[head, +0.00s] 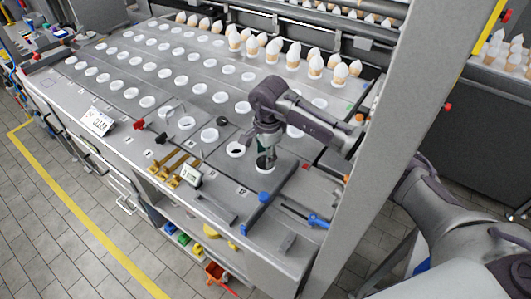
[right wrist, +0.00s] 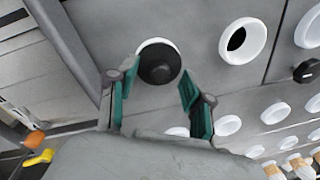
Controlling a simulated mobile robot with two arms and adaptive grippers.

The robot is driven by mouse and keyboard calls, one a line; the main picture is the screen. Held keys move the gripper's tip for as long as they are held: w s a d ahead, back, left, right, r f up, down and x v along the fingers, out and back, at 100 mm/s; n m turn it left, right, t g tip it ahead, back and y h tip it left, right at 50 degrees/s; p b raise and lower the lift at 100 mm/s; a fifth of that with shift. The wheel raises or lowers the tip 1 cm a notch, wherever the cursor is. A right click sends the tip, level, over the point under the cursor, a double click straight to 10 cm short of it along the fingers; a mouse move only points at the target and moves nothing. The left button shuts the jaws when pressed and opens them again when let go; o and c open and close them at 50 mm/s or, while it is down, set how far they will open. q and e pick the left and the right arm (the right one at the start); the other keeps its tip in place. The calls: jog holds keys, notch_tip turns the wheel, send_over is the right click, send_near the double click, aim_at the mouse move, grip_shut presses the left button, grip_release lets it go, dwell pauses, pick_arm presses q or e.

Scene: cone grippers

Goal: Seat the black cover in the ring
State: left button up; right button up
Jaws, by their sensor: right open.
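A round black cover with a small raised middle shows in the right wrist view (right wrist: 158,64). It lies over the opening of a white ring (right wrist: 152,42), whose rim shows mainly along the cover's upper edge. I cannot tell whether the cover sits flat. In the head view this white ring (head: 264,167) is just below my right gripper (head: 266,152), which hides most of the cover. The right gripper also shows in the wrist view (right wrist: 155,95); its green fingers are wide apart, one on each side of the cover, with gaps visible. My left gripper is not in view.
A neighbouring white ring (head: 236,149) has a dark open hole. Another black round piece (right wrist: 306,70) lies on the panel beyond it. Many white rings and several cones (head: 272,52) fill the panel behind. A blue-ended bar (head: 262,198) lies close in front; a grey post (head: 385,130) stands right.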

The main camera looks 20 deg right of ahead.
notch_tip(320, 180, up, 12)
jog(key=s, duration=0.1)
dwell(0.4)
jog(key=shift+s+f, duration=0.1)
dwell(0.4)
